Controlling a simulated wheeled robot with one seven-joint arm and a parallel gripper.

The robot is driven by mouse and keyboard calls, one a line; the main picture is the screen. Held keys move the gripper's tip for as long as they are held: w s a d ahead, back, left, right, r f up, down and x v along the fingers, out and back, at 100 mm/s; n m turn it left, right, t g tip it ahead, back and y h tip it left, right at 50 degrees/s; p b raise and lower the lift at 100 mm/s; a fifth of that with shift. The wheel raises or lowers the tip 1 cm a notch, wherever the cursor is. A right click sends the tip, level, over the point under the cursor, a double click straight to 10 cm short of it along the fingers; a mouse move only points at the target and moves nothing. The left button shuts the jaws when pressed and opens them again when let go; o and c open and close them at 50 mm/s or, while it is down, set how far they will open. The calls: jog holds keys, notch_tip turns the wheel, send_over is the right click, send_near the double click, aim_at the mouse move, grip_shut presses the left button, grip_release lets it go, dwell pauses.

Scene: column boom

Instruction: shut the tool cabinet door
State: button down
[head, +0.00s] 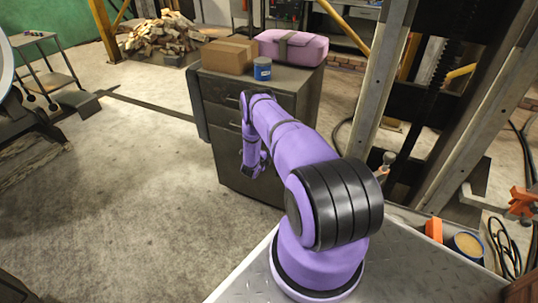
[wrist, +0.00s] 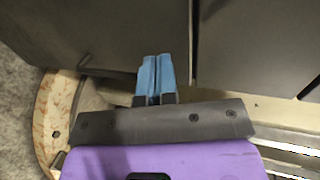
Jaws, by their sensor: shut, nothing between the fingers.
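The tool cabinet (head: 298,108) is a dark grey metal cabinet with drawer fronts and handles, in the middle of the head view. A dark narrow panel (head: 196,102) stands out at its left front edge and looks like the door, swung open. My arm covers part of the cabinet front. My gripper (wrist: 155,74) shows in the wrist view with its two blue fingers together and empty. The fingertips are over the lower part of a dark panel (wrist: 90,28). A narrow gap separates it from another dark panel (wrist: 258,48) at right. I cannot tell whether the fingers touch it.
A cardboard box (head: 228,56), a blue can (head: 262,69) and a pink case (head: 292,47) stand on the cabinet top. A steel column (head: 374,85) rises to the right. The concrete floor (head: 120,190) left of the cabinet is clear. A wheeled stand (head: 48,78) is far left.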

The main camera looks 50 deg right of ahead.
jog(key=v, duration=0.8)
jog(key=shift+a, duration=0.4)
jog(key=shift+w, duration=0.1)
